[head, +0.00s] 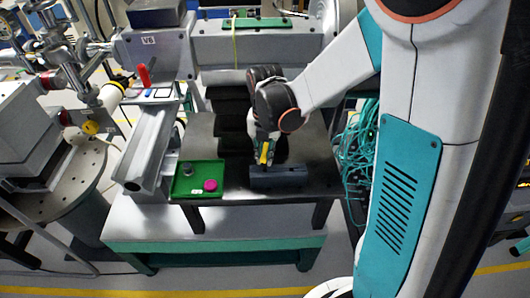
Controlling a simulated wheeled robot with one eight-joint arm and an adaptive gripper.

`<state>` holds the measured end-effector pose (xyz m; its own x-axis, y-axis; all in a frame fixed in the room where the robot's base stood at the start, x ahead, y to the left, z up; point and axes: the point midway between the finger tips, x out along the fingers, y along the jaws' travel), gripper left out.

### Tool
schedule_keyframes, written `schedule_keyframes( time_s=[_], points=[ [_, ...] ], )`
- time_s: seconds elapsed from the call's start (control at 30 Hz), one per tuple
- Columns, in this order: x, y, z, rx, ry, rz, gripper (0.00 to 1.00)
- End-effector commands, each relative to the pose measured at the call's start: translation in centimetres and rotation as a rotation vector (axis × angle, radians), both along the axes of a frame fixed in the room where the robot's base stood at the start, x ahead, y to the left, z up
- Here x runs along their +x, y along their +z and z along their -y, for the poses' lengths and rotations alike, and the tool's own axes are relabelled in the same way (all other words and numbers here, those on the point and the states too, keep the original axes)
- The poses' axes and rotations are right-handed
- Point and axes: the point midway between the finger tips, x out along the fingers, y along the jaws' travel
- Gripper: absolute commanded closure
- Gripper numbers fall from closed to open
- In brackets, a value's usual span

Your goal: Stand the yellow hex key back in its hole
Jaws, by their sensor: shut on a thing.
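The yellow hex key (264,154) shows as a short yellow piece between the fingers of my gripper (264,146). My gripper points down and is shut on it. The key looks roughly upright, with its lower end just above or at the top of a dark blue-grey block (285,179) on the black table. I cannot tell whether the key touches the block or is in a hole. The holes in the block are too small to make out at this distance. The upper part of the key is hidden by the gripper.
A green tray (181,193) left of the block holds a magenta knob (210,185) and a grey piece (187,169). The black table (318,181) is clear right of the block. A metal rail (150,150) stands at left, teal cables (356,150) hang at right.

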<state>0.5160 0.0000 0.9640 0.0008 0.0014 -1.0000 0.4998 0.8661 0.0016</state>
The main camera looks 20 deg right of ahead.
Motion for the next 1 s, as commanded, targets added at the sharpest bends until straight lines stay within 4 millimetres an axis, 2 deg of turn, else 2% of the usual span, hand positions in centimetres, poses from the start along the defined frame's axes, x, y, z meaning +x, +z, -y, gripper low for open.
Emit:
schedule_keyframes(
  time_s=[1.0],
  points=[
    [0.0, -3.6, 0.0, 0.000, 0.000, 0.000, 1.00]
  ],
)
